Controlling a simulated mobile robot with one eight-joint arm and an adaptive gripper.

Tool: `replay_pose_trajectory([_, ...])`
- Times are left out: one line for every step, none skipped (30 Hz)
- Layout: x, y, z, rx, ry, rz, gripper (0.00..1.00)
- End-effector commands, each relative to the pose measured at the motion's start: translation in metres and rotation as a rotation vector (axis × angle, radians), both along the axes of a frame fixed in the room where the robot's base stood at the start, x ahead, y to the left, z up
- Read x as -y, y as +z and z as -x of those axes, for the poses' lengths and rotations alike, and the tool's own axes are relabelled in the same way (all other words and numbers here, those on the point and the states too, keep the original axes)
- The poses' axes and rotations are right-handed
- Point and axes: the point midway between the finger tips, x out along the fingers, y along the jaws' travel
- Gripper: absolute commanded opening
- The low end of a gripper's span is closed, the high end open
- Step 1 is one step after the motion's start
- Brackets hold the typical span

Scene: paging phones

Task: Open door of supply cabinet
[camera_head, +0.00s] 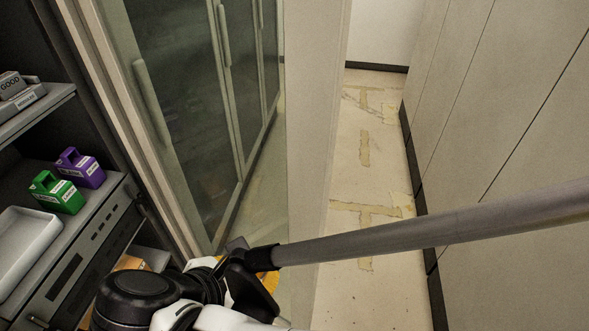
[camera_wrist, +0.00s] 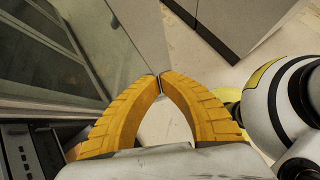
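The supply cabinet is at the left of the head view, with grey shelves (camera_head: 100,205) showing uncovered inside a dark interior. A glass-panelled door (camera_head: 180,110) with a pale frame stands to the right of the shelves, and a long pale handle (camera_head: 150,100) shows on it. More glass doors with handles show beyond or through this panel; I cannot tell which. In the wrist view, my gripper (camera_wrist: 160,79) has its yellow fingers meeting at the tips, with nothing between them. The tips appear near a pale panel edge; contact is unclear. In the head view, my wrist mostly hides the fingers.
Green (camera_head: 57,193) and purple (camera_head: 82,167) labelled boxes and a white tray (camera_head: 24,250) sit on the shelves. Pale flat-fronted cabinets (camera_head: 500,110) line the right. A narrow strip of floor (camera_head: 365,180) with worn tape marks lies clear between.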

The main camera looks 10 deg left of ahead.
Motion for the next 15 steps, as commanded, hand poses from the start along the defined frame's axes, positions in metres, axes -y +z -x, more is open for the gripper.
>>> replay_pose_trajectory([-0.006,0.004,0.005,0.011,0.042,0.029,0.0])
replay_pose_trajectory([-0.007,0.005,0.006,0.017,0.059,0.043,0.0])
replay_pose_trajectory([-0.009,0.007,0.007,0.023,0.075,0.058,0.0])
replay_pose_trajectory([-0.009,0.006,0.008,0.025,0.081,0.065,0.0])
replay_pose_trajectory([-0.009,0.006,0.007,0.026,0.086,0.069,0.0])
replay_pose_trajectory([-0.008,0.003,0.006,0.027,0.087,0.071,0.0])
replay_pose_trajectory([-0.007,0.001,0.004,0.027,0.087,0.071,0.0])
replay_pose_trajectory([-0.006,-0.002,0.001,0.026,0.086,0.071,0.0])
replay_pose_trajectory([-0.004,-0.006,-0.003,0.026,0.084,0.07,0.0])
replay_pose_trajectory([-0.002,-0.01,-0.006,0.027,0.083,0.07,0.0])
replay_pose_trajectory([0.0,-0.014,-0.009,0.026,0.082,0.07,0.0])
replay_pose_trajectory([0.003,-0.021,-0.014,0.026,0.081,0.069,0.0])
replay_pose_trajectory([0.005,-0.025,-0.018,0.026,0.083,0.069,0.0])
replay_pose_trajectory([0.007,-0.03,-0.023,0.026,0.081,0.069,0.0])
replay_pose_trajectory([0.01,-0.037,-0.028,0.026,0.081,0.068,0.0])
